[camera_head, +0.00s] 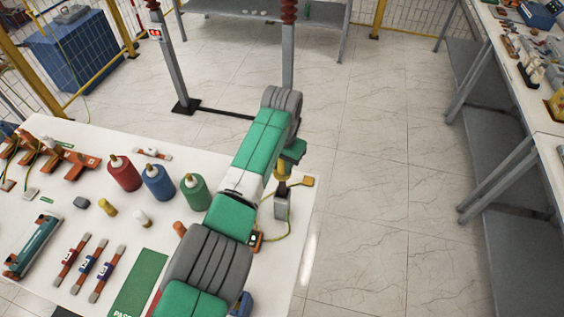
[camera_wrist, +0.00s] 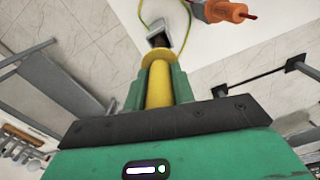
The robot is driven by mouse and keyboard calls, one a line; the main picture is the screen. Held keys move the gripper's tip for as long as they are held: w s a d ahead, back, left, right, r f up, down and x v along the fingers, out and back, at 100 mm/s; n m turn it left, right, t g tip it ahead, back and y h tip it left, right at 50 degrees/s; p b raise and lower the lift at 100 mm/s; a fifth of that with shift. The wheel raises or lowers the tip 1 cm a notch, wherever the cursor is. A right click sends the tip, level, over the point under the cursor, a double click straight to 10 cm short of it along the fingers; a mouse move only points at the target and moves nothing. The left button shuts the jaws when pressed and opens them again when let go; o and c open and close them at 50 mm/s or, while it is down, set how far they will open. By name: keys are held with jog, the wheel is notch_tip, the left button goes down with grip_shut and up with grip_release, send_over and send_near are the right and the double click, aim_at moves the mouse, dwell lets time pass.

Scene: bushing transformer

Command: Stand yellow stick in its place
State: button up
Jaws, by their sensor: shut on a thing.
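The yellow stick (camera_head: 281,171) is upright in my gripper, near the right edge of the white table. In the wrist view the stick (camera_wrist: 159,88) lies between two green fingers, with a wider yellow collar beyond the fingertips. My gripper (camera_wrist: 161,78) is shut on it; in the head view my gripper (camera_head: 288,157) partly hides the stick. A dark lower end of the stick points at a grey metal holder (camera_head: 282,206), also seen in the wrist view (camera_wrist: 164,36). The end meets or overlaps the holder; I cannot tell whether it is seated.
Red (camera_head: 124,173), blue (camera_head: 158,182) and green (camera_head: 195,191) bottles stand on the white table (camera_head: 85,208) to the left. Open floor lies to the right.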

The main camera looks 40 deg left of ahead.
aim_at(282, 185)
jog(key=shift+f+b, duration=3.35)
jog(key=shift+f, duration=1.1)
jog(key=shift+f+b, duration=0.55)
jog(key=shift+f, duration=0.15)
jog(key=o, duration=1.1)
jog(key=shift+c, duration=0.2)
notch_tip(282, 185, up, 8)
jog(key=shift+f+p, duration=0.1)
jog(key=shift+p, duration=0.25)
